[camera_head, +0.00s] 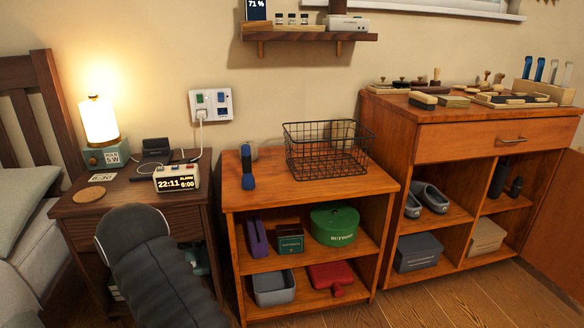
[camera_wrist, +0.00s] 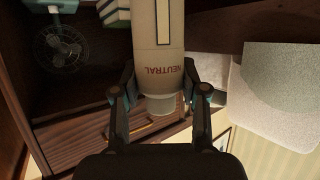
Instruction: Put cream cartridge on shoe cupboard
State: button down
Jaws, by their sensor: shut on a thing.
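The cream cartridge (camera_wrist: 157,30) is a pale cylinder with a red NEUTRAL label, upside down in the wrist view, and a pale narrower end. My gripper (camera_wrist: 158,84) is shut on it, one finger on each side near the label. In the head view my dark arm reaches down in front of the nightstand; the gripper and cartridge are hidden there. The shoe cupboard (camera_head: 460,146) is the orange-brown wooden unit at the right, with a drawer, grey shoes (camera_head: 432,196) and boxes on its shelves. Brushes and wooden blocks stand on its top.
The nightstand (camera_head: 120,195) holds a lit lamp (camera_head: 99,121) and alarm clock (camera_head: 176,182). A low shelf unit (camera_head: 300,192) with a wire basket (camera_head: 327,152) stands between it and the cupboard. A bed (camera_head: 35,220) is at the left. Some cupboard top is bare at the front left.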

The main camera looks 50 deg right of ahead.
aim_at(494, 204)
jog(key=z, duration=3)
jog(key=i, duration=1.45)
